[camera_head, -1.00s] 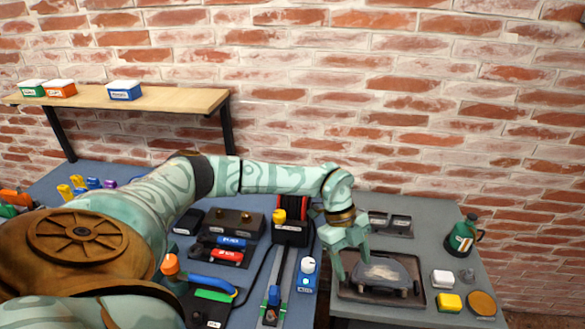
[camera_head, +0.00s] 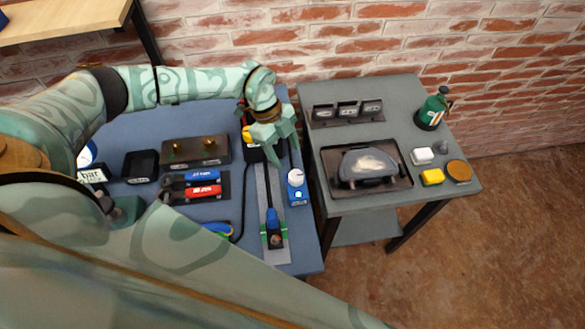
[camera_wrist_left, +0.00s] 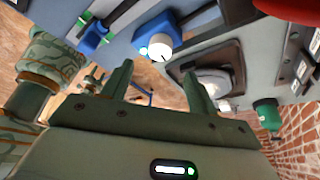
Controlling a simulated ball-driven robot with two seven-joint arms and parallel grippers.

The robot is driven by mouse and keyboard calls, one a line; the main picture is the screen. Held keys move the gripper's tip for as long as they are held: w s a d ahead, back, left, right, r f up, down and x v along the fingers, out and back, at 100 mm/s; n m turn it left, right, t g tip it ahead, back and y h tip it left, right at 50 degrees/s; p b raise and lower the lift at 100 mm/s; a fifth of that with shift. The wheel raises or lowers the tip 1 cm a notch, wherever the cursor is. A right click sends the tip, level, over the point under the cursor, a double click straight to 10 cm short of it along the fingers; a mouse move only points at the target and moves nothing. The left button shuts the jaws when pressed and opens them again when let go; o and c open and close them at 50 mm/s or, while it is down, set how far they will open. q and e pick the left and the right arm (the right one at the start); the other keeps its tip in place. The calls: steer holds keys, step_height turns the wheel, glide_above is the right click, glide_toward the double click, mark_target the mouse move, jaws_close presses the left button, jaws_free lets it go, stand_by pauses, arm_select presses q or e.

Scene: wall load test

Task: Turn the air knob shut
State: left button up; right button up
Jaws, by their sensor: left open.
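The air knob (camera_head: 295,177) is a white round knob on a small blue box (camera_head: 298,195) at the right edge of the blue bench. It also shows in the left wrist view (camera_wrist_left: 160,48), ahead of the fingers. My left gripper (camera_head: 285,153) is open and empty, just behind and above the knob, apart from it. Its two spread fingers (camera_wrist_left: 160,88) show in the left wrist view with nothing between them.
A rail with a blue slider (camera_head: 274,222) lies left of the knob. The grey table (camera_head: 405,95) on the right carries a dark tray (camera_head: 402,184) and a green bottle (camera_head: 432,108).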

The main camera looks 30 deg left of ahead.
mark_target(296, 175)
arm_select(q)
steer(key=b+x, duration=0.1)
steer(key=x, duration=0.7)
steer(key=shift+f, duration=0.15)
arm_select(e)
steer(key=shift+s+a+f, duration=0.15)
steer(key=shift+a+f, duration=0.6)
steer(key=shift+a, duration=0.05)
steer(key=shift+d, duration=0.15)
arm_select(q)
steer(key=c, duration=1)
arm_select(e)
steer(key=shift+d, duration=0.2)
